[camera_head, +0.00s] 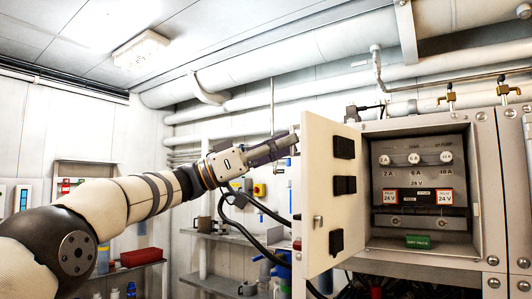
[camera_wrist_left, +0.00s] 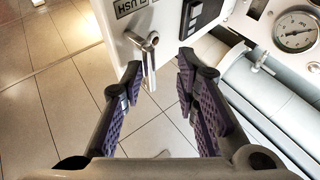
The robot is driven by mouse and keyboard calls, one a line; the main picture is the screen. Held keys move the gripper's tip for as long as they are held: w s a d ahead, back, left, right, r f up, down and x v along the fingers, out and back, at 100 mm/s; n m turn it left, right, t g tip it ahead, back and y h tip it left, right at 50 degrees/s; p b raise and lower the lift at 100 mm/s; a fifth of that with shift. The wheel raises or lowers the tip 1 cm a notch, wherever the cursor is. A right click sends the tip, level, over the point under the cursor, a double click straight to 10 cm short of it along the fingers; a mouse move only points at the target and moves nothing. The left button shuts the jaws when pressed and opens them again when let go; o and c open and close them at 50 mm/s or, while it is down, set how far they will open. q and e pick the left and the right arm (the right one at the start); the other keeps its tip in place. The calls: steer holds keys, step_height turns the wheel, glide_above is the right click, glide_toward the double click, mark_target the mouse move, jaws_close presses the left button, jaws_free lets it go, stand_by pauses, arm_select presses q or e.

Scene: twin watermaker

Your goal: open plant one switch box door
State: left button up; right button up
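The switch box door (camera_head: 328,200) is a white panel that stands swung open at the left side of the box, at a wide angle to its front. Its visible face carries several black blocks and a small metal latch (camera_head: 318,221). The box interior (camera_head: 418,190) is exposed. My left gripper (camera_head: 292,141) is beside the door's upper left edge in the head view. In the left wrist view my left gripper (camera_wrist_left: 160,65) is open and empty. A metal handle (camera_wrist_left: 147,50) on a white panel (camera_wrist_left: 165,15) lies beyond and between its fingertips. My right gripper is not in view.
Inside the box are fuses, red-and-white 24 V labels and a green label (camera_head: 418,242). A pressure gauge (camera_wrist_left: 295,31) and a grey cylinder (camera_wrist_left: 260,110) are at the right in the wrist view. Shelves (camera_head: 215,238) and black cables are behind my arm; pipes run overhead.

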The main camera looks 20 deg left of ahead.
arm_select(q)
steer(key=v, duration=1.1)
steer(key=shift+d, duration=0.1)
